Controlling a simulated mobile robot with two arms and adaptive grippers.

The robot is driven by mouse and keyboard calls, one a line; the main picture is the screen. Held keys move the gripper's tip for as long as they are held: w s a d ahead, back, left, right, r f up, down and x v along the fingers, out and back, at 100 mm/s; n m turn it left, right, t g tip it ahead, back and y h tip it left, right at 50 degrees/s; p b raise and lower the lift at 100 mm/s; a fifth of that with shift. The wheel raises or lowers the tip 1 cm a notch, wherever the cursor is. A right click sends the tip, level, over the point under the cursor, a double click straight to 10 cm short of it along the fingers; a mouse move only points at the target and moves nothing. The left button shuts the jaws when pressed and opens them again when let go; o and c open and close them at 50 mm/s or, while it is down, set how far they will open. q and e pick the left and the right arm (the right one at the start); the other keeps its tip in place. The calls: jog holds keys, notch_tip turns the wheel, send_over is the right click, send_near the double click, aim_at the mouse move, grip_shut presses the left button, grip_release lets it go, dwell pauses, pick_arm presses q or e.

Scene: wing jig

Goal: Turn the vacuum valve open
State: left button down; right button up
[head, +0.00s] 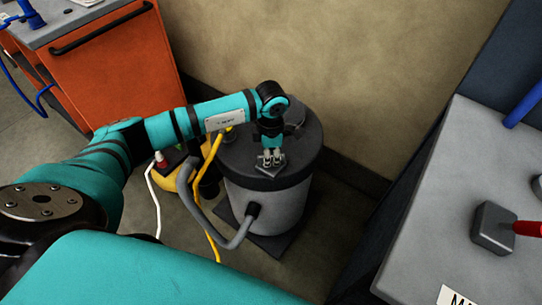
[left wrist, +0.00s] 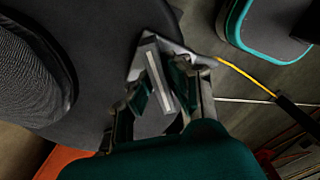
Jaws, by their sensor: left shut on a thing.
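My left gripper (head: 270,157) is over the dark lid of a grey drum-shaped vacuum unit (head: 265,208) in the head view. In the left wrist view the left gripper (left wrist: 163,82) is shut on a narrow pale grey bar (left wrist: 152,60), with one finger on each side. The bar stands on a small grey plate on the dark lid (left wrist: 95,60). I cannot tell surely whether this bar is the valve's handle. A grey block (head: 490,225) with a red lever (head: 528,228) sits on the grey table at the right, away from the gripper. My right gripper is not in view.
A grey hose (head: 232,243) curves from the drum's side. Yellow (head: 207,215) and white (head: 155,205) cables run along the floor by it. An orange cabinet (head: 125,75) is at the back left. The grey table (head: 440,200) is at the right.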

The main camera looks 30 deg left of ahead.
pick_arm(q)
jog(key=n, duration=0.4)
jog(key=shift+n, duration=0.3)
jog(key=n, duration=0.4)
jog(key=shift+n, duration=0.4)
jog(key=c, duration=1.3)
grip_release()
jog(key=shift+r, duration=0.1)
notch_tip(320, 180, up, 12)
jog(key=shift+f, duration=0.1)
